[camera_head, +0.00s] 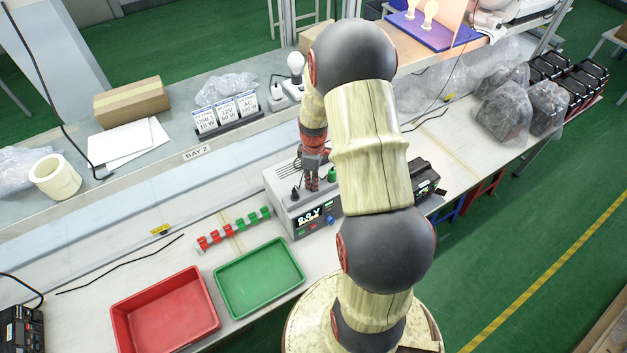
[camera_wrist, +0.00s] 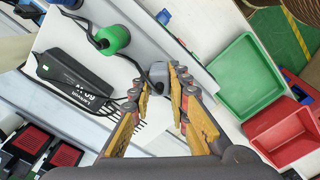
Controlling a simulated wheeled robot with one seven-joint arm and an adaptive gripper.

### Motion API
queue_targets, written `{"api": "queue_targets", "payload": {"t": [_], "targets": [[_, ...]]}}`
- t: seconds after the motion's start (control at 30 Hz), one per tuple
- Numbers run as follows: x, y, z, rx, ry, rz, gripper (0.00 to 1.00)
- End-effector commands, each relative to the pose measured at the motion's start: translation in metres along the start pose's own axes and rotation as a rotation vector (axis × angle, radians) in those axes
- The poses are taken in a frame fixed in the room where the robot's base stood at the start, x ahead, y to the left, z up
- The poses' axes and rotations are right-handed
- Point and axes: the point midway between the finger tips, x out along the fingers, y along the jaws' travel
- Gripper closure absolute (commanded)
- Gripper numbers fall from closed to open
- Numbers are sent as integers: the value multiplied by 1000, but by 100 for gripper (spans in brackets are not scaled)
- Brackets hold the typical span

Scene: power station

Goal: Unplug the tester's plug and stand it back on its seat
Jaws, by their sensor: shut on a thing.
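The grey tester (camera_head: 308,222) stands on the bench, with a lit display on its front. My gripper (camera_head: 312,186) is low over its top in the head view. In the wrist view, a dark grey plug (camera_wrist: 158,72) sits between the fingertips of my gripper (camera_wrist: 160,78), which is shut on it. A black cable runs near the plug. Whether the plug is in a socket or clear of it cannot be told. A green round part (camera_wrist: 114,39) on the tester top also shows in the head view (camera_head: 332,174). A black knob-like part (camera_head: 295,194) stands at the tester's left.
Green (camera_head: 260,278) and red (camera_head: 165,312) trays stand in front. Red and green clips (camera_head: 235,229) line up left of the tester.

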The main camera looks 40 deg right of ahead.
Motion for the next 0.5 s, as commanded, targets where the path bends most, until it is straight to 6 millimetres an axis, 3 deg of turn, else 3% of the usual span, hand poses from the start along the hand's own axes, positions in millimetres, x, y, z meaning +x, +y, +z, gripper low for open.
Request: {"api": "queue_targets", "payload": {"t": [0.37,0.4,0.5], "targets": [[1,0,-1,0,0,0,100],[1,0,-1,0,0,0,82],[1,0,-1,0,0,0,76]]}}
